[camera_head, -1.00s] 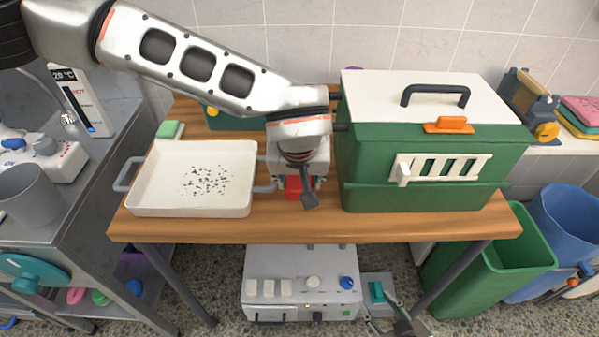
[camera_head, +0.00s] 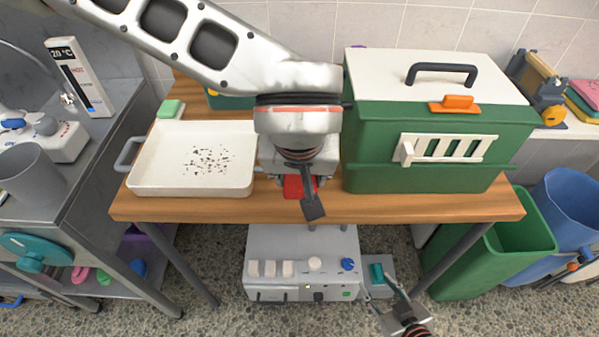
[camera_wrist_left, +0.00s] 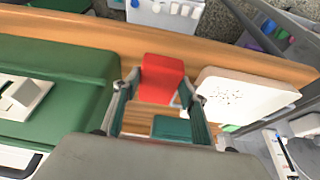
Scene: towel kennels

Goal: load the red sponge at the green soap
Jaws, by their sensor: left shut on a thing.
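The red sponge (camera_head: 293,187) is between the white tray and the green kennel, near the table's front edge. My left gripper (camera_head: 299,183) is shut on it from above, and the arm hides part of it. In the left wrist view the red sponge (camera_wrist_left: 161,78) shows between the two fingers (camera_wrist_left: 160,100). I cannot tell whether it touches the table. The pale green soap (camera_head: 170,109) lies at the table's back left, behind the tray and apart from the sponge. My right gripper (camera_head: 400,308) is low at the front right; its jaw state is unclear.
The white tray (camera_head: 150,160) with dark crumbs stands left of my left gripper. The green kennel (camera_head: 365,150) stands close on its right. A green container (camera_head: 232,102) is behind the arm. A grey appliance (camera_head: 300,240) sits below the table; green and blue bins stand at right.

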